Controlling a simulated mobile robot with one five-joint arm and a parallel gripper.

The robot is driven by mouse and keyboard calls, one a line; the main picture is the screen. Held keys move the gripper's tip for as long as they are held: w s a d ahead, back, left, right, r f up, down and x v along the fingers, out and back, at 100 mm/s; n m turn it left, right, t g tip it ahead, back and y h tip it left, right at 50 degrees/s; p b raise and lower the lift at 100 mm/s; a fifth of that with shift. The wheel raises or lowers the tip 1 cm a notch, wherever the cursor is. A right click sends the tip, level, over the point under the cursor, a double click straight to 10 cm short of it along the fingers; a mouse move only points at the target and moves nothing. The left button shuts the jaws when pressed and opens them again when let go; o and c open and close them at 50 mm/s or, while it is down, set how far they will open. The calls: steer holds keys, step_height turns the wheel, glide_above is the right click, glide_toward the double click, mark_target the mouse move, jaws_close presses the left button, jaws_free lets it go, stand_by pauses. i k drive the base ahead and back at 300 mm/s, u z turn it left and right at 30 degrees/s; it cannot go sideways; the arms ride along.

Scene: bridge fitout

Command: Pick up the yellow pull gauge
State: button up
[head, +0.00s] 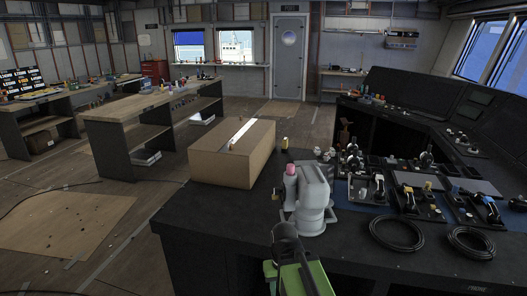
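A small yellow object (285,143) stands upright on the dark console top, just right of the cardboard box. It may be the yellow pull gauge, but it is too small to be sure. Two more yellow pieces, one at the left (408,189) and one at the right (428,185), show among the console controls. My gripper (310,185) seems to be at the pale grey end of my arm, over the near console, short of the upright yellow object. Its fingers cannot be made out.
The cardboard box (232,153) stands left of my arm. Black cable coils, one left (397,235) and one right (470,242), lie at the near right. Levers (353,158) and panels crowd the right console. A workbench (140,112) stands left, with open floor before it.

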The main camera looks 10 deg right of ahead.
mark_target(284, 149)
steer(key=u, duration=0.6)
steer(key=k, duration=1.15)
steer(key=u, duration=0.9)
steer(key=i, duration=1.15)
steer(key=z, duration=0.3)
steer(key=i, duration=2.35)
steer(key=z, duration=0.4)
steer(key=i, duration=1.9)
steer(key=z, duration=0.45)
steer(key=i, duration=2.05)
steer(key=z, duration=0.75)
steer(key=i, duration=2)
steer(key=z, duration=1.85)
steer(key=i, duration=1.85)
steer(key=z, duration=1.25)
steer(key=i, duration=1.5)
steer(key=z, duration=0.4)
